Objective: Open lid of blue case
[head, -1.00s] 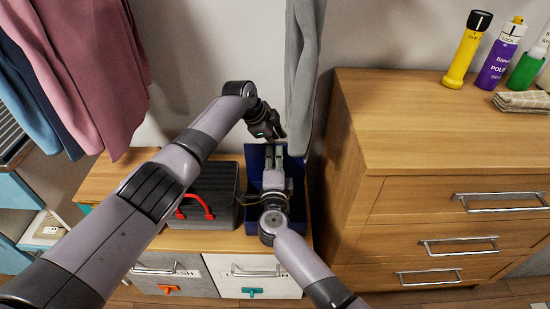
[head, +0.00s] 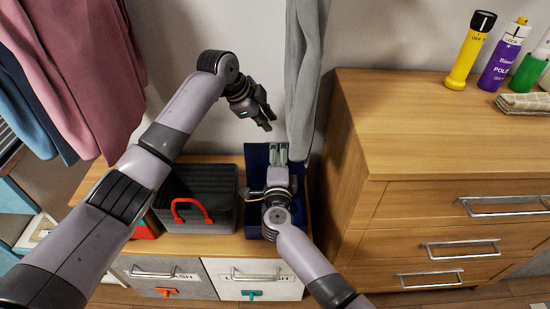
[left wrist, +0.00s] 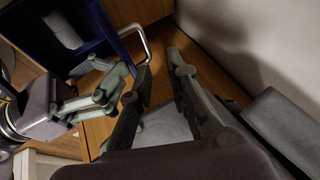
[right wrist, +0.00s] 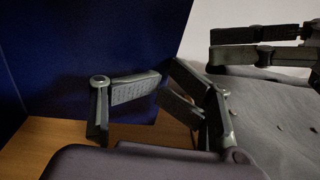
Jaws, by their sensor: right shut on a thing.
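The blue case (head: 256,178) stands on the low wooden cabinet, partly hidden behind my right gripper and arm. A blue panel, seemingly its lid, rises at the back; it fills much of the right wrist view (right wrist: 90,50). In the left wrist view the case (left wrist: 98,22) shows a pale item inside and a silver handle (left wrist: 148,42) beside it. My left gripper (head: 268,114) is open and empty, above and slightly left of the right one.
A dark grey case (head: 205,185) with a red handle stands left of the blue case. A grey cloth (head: 306,80) hangs close behind. A taller wooden drawer unit (head: 440,120) bounds the right side. Pink and blue clothes (head: 75,70) hang at left.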

